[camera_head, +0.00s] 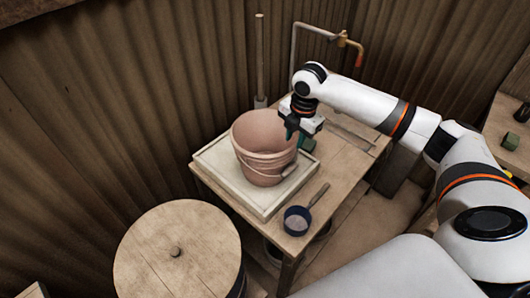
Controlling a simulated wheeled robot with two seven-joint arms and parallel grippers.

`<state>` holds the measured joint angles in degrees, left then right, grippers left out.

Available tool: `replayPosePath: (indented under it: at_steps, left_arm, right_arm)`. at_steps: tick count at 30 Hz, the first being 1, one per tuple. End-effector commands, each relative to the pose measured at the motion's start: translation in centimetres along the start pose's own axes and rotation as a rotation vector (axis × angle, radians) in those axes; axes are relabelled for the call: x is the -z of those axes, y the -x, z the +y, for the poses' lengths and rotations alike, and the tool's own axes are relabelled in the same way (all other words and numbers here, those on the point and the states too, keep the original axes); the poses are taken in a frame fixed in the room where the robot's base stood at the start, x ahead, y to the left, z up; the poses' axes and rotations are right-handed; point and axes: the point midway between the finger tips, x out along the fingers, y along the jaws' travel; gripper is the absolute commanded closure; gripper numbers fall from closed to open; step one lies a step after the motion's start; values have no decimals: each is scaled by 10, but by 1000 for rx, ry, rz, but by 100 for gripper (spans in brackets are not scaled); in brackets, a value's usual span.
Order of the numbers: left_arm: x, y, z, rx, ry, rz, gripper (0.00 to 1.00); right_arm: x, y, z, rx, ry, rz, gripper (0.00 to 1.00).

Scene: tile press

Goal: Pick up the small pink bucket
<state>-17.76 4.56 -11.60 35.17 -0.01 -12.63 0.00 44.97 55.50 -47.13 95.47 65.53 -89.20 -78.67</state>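The small pink bucket (262,160) stands upright on a pale square tray (222,160) on a wooden table. Its wire handle hangs down against the near side, with a grip at the right. I cannot tell whether the fingers are open or closed on the rim. The bucket's inside bottom is hidden. My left gripper is out of view.
A dark blue ladle or small pan (297,221) lies on the table's front corner. A barrel with a round wooden lid (160,262) stands at the front left. A tap on a pipe (345,40) and corrugated walls are behind. Another wooden table (508,128) is at right.

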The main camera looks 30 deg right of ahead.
Motion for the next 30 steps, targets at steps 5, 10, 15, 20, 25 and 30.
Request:
replayPosePath:
  at_steps: [5,10,15,20,25,30]
  left_arm:
    - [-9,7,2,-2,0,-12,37]
    - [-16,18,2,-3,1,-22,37]
    - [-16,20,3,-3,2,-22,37]
    - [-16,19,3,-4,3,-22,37]
    - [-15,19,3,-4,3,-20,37]
    - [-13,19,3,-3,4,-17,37]
  right_arm:
    - [0,-13,-2,-3,0,-1,72]
    - [0,-39,-5,-4,0,-1,72]
    - [1,-55,-5,0,2,1,72]
    - [1,-57,-5,0,2,2,72]
    - [1,-56,-5,0,1,2,88]
    - [1,-56,-5,0,1,2,100]
